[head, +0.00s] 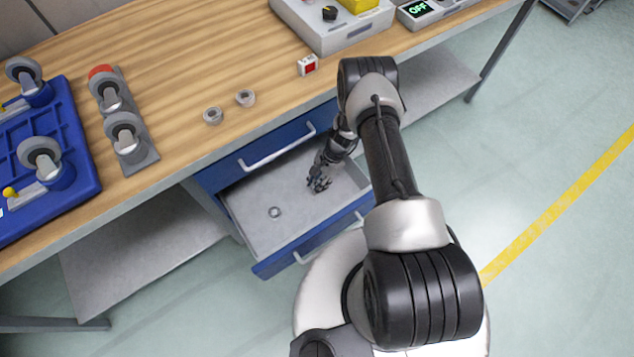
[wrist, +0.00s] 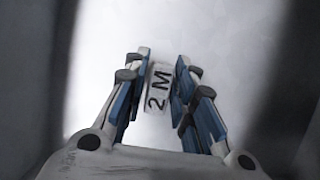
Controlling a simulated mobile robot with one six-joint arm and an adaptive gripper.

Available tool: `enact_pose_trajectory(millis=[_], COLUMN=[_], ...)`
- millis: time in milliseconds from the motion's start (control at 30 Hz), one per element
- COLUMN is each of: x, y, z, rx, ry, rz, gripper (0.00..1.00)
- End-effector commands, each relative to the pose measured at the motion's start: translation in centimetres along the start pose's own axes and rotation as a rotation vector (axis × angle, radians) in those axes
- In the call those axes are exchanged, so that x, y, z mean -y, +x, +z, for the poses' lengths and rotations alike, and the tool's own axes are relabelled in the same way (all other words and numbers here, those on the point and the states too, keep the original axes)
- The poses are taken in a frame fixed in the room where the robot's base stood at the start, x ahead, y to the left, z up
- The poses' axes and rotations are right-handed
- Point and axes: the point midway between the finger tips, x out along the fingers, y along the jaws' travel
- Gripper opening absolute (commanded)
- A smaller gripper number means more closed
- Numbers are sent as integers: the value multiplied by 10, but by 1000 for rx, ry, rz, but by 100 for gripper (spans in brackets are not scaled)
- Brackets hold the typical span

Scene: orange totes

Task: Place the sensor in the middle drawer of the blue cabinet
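The blue cabinet (head: 213,178) under the workbench has a drawer (head: 250,232) pulled open below a closed blue drawer front. My gripper (head: 319,184) reaches down into the open drawer, near its right rear. In the wrist view a small light grey piece marked "2 M" (wrist: 159,88) lies between the fingertips of my gripper (wrist: 163,65). I cannot tell whether the fingers press on it or stand just clear. A small white box with a red face (head: 308,65) is on the benchtop. No label shows which piece is the sensor.
A small metal ring (head: 275,212) lies on the drawer floor. Two similar rings (head: 213,116) lie on the wooden bench (head: 190,70). A blue tray (head: 75,150) and a grey holder with casters (head: 148,158) are at left. A grey control box (head: 335,35) stands behind.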

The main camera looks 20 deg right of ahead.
Motion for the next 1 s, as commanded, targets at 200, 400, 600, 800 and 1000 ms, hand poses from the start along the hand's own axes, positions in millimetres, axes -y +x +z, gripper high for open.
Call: enact_pose_trajectory(millis=[200, 400, 600, 800, 1000], x=[0, 0, 1, 1, 0], y=[0, 0, -15, -58, -98], z=[0, 0, 1, 2, 2], rx=[0, 0, -1, -1, 0], ry=[0, 0, 0, 0, 0], rz=[0, 0, -2, -3, -1], gripper=[38, 38, 38, 38, 38])
